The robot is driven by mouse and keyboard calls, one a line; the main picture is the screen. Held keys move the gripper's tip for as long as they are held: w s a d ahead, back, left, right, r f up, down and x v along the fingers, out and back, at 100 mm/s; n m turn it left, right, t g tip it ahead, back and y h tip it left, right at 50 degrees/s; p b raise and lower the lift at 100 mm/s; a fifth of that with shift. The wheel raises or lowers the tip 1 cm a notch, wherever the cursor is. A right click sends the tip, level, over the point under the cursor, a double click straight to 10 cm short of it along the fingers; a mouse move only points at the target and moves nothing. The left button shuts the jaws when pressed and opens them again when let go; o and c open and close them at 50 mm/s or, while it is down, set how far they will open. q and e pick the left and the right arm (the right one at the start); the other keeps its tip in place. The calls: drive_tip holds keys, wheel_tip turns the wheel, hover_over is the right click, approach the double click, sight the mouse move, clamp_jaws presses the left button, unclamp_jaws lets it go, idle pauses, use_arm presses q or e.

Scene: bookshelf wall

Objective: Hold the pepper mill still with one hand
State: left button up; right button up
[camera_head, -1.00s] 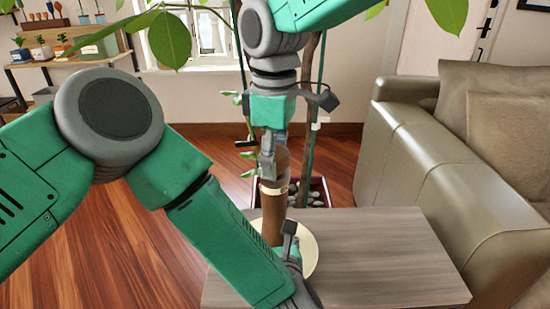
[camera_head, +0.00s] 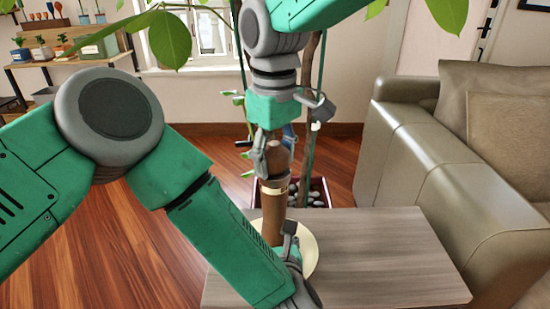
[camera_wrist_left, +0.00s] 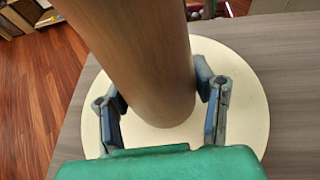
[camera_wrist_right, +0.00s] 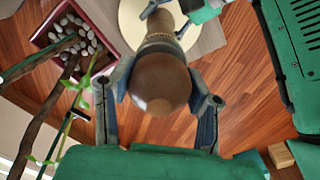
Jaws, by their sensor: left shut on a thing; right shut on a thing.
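The brown wooden pepper mill (camera_head: 273,215) stands upright on a cream plate (camera_head: 310,258) on the grey wooden table. My left gripper (camera_head: 287,243) is shut on its lower body. In the left wrist view, the mill body (camera_wrist_left: 140,60) sits between both fingers (camera_wrist_left: 163,100), just above the plate (camera_wrist_left: 245,110). My right gripper (camera_head: 273,158) comes down from above and is shut on the rounded top of the mill. In the right wrist view, the mill's knob (camera_wrist_right: 160,85) is between the fingers (camera_wrist_right: 160,88). A pale ring circles the mill below the head.
The table's right part (camera_head: 390,255) is bare. A grey-green sofa (camera_head: 430,170) stands close on the right. A potted plant with pebbles (camera_head: 318,194) is behind the table. Green leaves (camera_head: 172,38) hang near my arms.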

sight(275, 143)
drive_tip(key=o, duration=1.2)
wheel_tip(275, 143, up, 12)
